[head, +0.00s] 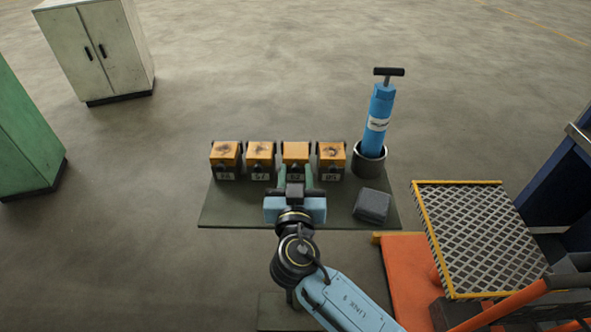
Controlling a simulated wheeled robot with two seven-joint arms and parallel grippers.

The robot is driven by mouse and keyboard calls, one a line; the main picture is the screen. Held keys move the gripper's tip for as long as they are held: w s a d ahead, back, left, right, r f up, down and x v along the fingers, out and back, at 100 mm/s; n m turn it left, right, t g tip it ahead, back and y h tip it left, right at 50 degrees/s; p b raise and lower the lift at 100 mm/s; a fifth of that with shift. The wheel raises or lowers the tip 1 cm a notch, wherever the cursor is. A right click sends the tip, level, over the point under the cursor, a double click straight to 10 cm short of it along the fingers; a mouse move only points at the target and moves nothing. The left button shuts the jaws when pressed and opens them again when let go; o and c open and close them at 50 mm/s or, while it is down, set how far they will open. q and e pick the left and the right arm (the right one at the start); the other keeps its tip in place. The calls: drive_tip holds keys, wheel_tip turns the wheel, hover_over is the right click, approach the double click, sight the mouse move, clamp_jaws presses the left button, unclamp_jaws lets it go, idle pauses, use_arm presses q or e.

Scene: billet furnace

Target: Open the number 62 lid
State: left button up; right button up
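Several small boxes with orange lids stand in a row on a dark table (235,215). Each has a dark knob and a white number label at its front. The third box from the left (295,150) is directly ahead of my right gripper (295,176). Its label is partly covered by the gripper and seems to end in 2, but I cannot read it surely. The lid looks closed. My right gripper's fingers look spread apart, one on each side of the label area. Whether they touch the box is hidden. My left gripper is out of view.
A blue pump (378,120) stands in a dark cup (368,161) right of the boxes. A grey block (372,205) lies at the table's front right. A mesh-topped orange cart (480,235) stands right of the table. Cabinets stand at left, with open floor behind.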

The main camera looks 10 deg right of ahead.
drive_tip(key=shift+w, duration=0.3)
clamp_jaws()
